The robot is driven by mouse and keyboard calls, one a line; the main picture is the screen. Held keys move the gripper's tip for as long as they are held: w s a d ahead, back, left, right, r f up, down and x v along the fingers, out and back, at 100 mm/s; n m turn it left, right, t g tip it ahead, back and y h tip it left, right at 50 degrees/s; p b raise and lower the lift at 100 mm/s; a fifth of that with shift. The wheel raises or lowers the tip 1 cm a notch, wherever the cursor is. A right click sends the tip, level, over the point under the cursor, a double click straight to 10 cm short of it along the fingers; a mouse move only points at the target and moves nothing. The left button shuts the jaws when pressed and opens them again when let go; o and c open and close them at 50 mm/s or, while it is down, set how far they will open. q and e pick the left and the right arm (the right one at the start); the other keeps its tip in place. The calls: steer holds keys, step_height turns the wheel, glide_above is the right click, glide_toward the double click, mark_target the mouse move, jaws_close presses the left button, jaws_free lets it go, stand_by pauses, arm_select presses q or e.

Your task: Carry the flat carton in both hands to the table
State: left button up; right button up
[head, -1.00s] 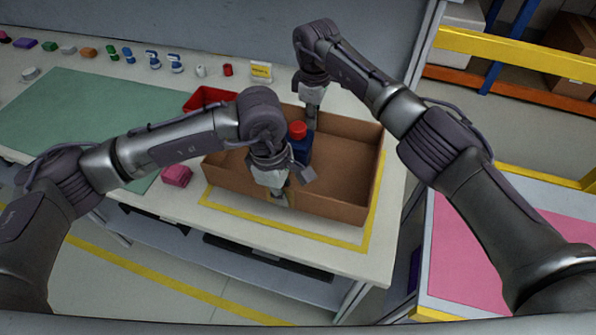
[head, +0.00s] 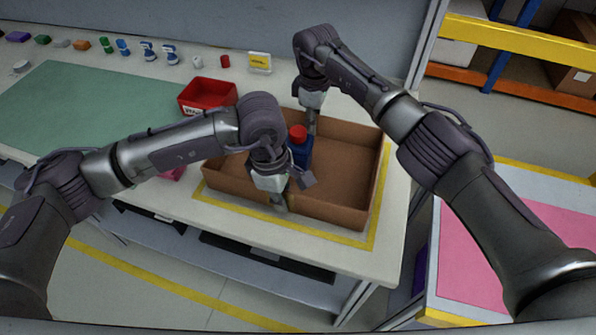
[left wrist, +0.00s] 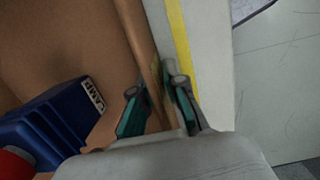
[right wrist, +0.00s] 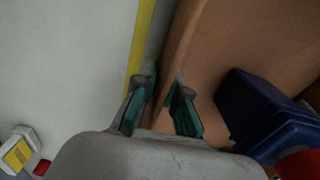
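The flat carton (head: 345,185) is an open brown box over the yellow-outlined end of the white workbench. I cannot tell whether its base touches the bench. A dark blue item with a red top (head: 300,148) stands inside it. My left gripper (head: 279,205) is at the near wall; in the left wrist view its fingers (left wrist: 160,95) straddle that wall and look shut on it. My right gripper (head: 311,130) is at the far wall, its fingers (right wrist: 162,95) likewise on both sides of the wall. The carton's left end is partly hidden by my left arm.
A pink-topped table (head: 475,250) stands at the right, past a gap. A red tray (head: 205,95), a green mat (head: 80,115) and several small items are on the bench, left of and behind the carton. A rack with a yellow beam (head: 520,45) is at the back right.

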arm_select(q)
steer(key=shift+o, duration=1.2)
steer(key=shift+r, duration=0.15)
arm_select(e)
steer(key=shift+o, duration=1.2)
steer(key=shift+r, duration=0.15)
arm_select(q)
steer(key=shift+r, duration=0.1)
steer(key=r, duration=0.3)
steer(key=a+r, duration=0.1)
steer(key=r, duration=0.7)
steer(key=shift+w+a+r, duration=0.15)
steer(key=shift+w+r, duration=0.05)
steer(key=shift+r, duration=0.15)
arm_select(e)
steer(key=shift+r, duration=0.35)
step_height(320, 180, up, 11)
steer(key=shift+r, duration=0.15)
